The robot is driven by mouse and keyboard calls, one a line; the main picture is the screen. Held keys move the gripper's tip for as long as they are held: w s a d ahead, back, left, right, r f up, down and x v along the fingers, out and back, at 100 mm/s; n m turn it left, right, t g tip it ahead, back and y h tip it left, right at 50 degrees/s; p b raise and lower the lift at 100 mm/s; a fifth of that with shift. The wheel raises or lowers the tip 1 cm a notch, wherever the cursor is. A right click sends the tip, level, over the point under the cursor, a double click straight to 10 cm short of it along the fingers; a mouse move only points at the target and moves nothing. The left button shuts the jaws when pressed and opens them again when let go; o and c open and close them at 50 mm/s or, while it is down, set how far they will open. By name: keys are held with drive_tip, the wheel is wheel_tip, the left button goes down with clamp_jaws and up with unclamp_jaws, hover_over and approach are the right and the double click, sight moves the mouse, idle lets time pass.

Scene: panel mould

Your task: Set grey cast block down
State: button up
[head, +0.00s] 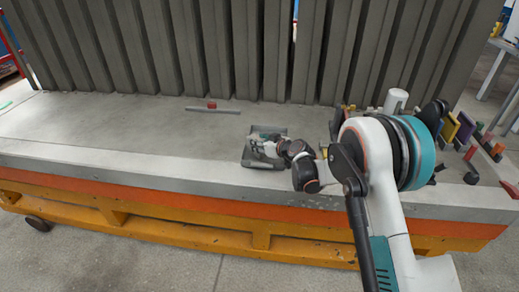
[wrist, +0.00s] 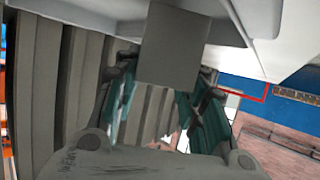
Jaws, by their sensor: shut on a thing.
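My gripper (head: 264,143) is low over a shallow grey tray (head: 247,158) on the mould bed in the head view. In the wrist view its teal fingers (wrist: 165,100) stand on either side of a plain grey cast block (wrist: 172,45), and it is shut on this block. Pale tray-like surfaces (wrist: 90,12) show beside the block in the wrist view. In the head view the block is too small and covered to make out. I cannot tell whether the block touches the tray floor.
A grey bar with a red piece (head: 212,106) lies behind the tray. Tall ribbed grey panels (head: 200,50) stand along the back. A white cylinder (head: 395,100) and several coloured pieces (head: 464,128) are at the right. The bed's left side (head: 90,125) is clear.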

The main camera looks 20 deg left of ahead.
drive_tip(key=shift+f, duration=1.35)
drive_tip(key=shift+f+b, duration=0.1)
drive_tip(key=shift+b, duration=0.25)
drive_tip(key=o, duration=1.3)
drive_tip(key=p+v, duration=0.2)
drive_tip(key=v, duration=1)
drive_tip(key=shift+p, duration=0.3)
